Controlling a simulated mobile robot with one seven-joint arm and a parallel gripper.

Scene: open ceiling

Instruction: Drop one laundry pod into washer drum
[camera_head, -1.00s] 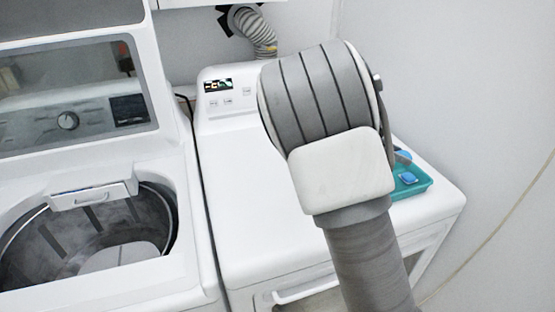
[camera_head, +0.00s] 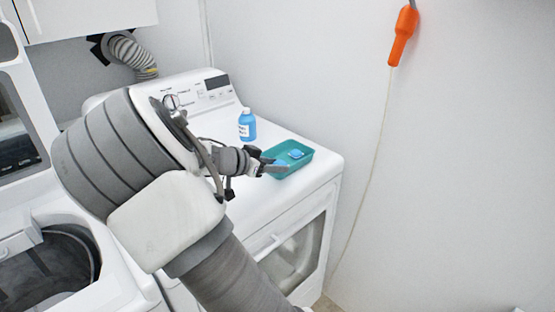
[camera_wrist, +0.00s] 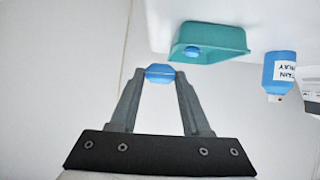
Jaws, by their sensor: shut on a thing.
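My gripper (camera_head: 274,167) is shut on a blue laundry pod, which shows between the fingertips in the wrist view (camera_wrist: 159,72). In the head view it is at the near left edge of the teal tray (camera_head: 304,163). The tray also shows in the wrist view (camera_wrist: 230,41), beyond the fingertips, with another blue pod (camera_head: 296,154) in it. The washer drum (camera_head: 50,268) is open at the lower left of the head view, partly cut off by the frame, far from my gripper.
The tray and a blue bottle (camera_head: 247,126) stand on the white dryer (camera_head: 325,168) to the right of the washer. The washer's raised lid (camera_head: 20,85) shows at the left edge. An orange handle with a cord (camera_head: 403,36) hangs by the right wall.

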